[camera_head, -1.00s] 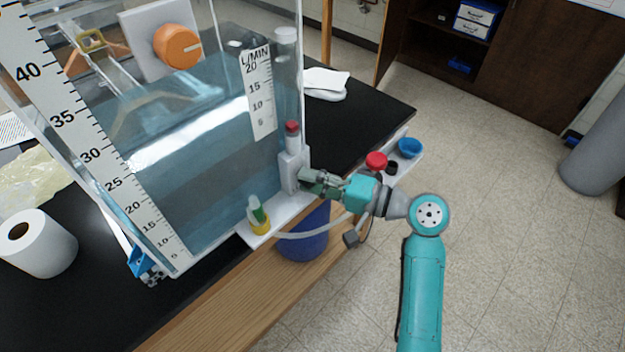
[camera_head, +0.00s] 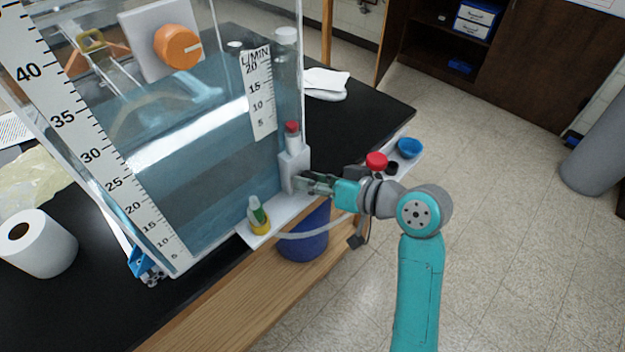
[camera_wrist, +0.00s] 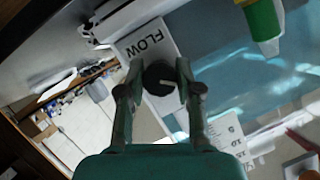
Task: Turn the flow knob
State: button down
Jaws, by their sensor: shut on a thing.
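The flow knob (camera_wrist: 160,78) is a small dark round knob with a pale pointer line, on a white block marked FLOW (camera_wrist: 146,43). In the wrist view my gripper (camera_wrist: 162,72) has one finger on each side of the knob and is shut on it. In the head view my gripper (camera_head: 308,183) reaches the white flow block (camera_head: 293,168) at the lower right of the clear water tank (camera_head: 190,150). The knob is hidden there behind the fingers. A flowmeter tube with a red float (camera_head: 291,127) rises above the block.
A green and yellow fitting (camera_head: 259,216) stands on the white ledge, left of my gripper. A blue bucket (camera_head: 302,243) and hose lie below. A larger orange knob (camera_head: 178,47) is on the back panel.

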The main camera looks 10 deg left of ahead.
jog(key=n+t+h, duration=0.1)
jog(key=n, duration=0.2)
jog(key=shift+f+n+t+h, duration=0.15)
jog(key=shift+n+t+h, duration=0.25)
dwell(0.4)
jog(key=c, duration=0.8)
grip_release()
jog(key=shift+o, duration=0.2)
jog(key=v, duration=1.2)
jog(key=shift+s, duration=0.1)
